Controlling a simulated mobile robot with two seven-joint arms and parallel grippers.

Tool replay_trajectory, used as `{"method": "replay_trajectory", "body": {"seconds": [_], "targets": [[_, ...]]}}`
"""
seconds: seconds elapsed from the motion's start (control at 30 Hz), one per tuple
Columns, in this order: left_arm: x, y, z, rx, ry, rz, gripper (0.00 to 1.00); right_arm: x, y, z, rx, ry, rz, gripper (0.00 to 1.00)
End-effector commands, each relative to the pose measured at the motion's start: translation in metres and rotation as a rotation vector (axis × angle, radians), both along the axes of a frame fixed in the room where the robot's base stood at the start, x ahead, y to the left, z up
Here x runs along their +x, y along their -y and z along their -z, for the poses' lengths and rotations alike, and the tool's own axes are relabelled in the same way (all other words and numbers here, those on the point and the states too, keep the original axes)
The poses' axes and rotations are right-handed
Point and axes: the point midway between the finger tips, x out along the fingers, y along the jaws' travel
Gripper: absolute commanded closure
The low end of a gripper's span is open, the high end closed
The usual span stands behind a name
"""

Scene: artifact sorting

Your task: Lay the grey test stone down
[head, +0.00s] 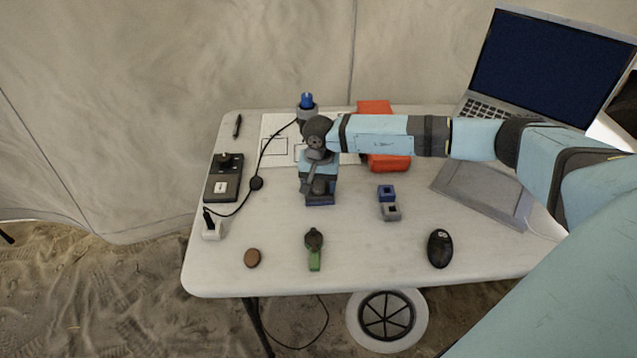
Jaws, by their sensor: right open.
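My right gripper (314,190) points down over the back middle of the white table, with its jaws open. A small dark-blue block (320,200) shows just below its fingers. I cannot tell whether they touch. I cannot make out a plain grey test stone for certain; it may be hidden by the gripper or arm. A small grey block (391,213) with a dark opening sits right of the gripper, against a blue block (386,193). My left gripper is not in view.
The table (370,275) holds a brown oval piece (252,258), a green-handled tool (314,258), a black oval object (439,248), a black device (223,178) with a cable, a pen (237,126), an orange case (388,163) and a laptop (545,65). Its front middle has free room.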

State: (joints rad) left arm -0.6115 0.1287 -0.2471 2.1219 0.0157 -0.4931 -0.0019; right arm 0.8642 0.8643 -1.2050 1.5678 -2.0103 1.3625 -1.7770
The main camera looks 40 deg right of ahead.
Motion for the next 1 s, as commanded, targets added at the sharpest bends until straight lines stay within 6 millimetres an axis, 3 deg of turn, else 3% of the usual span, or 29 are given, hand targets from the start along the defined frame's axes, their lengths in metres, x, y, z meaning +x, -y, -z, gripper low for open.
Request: {"method": "replay_trajectory", "body": {"seconds": [0.17,0.7,1.0], "targets": [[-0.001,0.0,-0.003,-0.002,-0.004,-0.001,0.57,0.001,0.0,-0.009,0.0,0.001,0.0,0.36],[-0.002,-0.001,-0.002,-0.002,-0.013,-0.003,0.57,-0.001,0.001,-0.111,-0.001,0.001,-0.001,0.36],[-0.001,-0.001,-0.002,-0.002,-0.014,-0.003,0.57,-0.001,0.002,-0.124,-0.001,-0.001,0.0,0.36]]}}
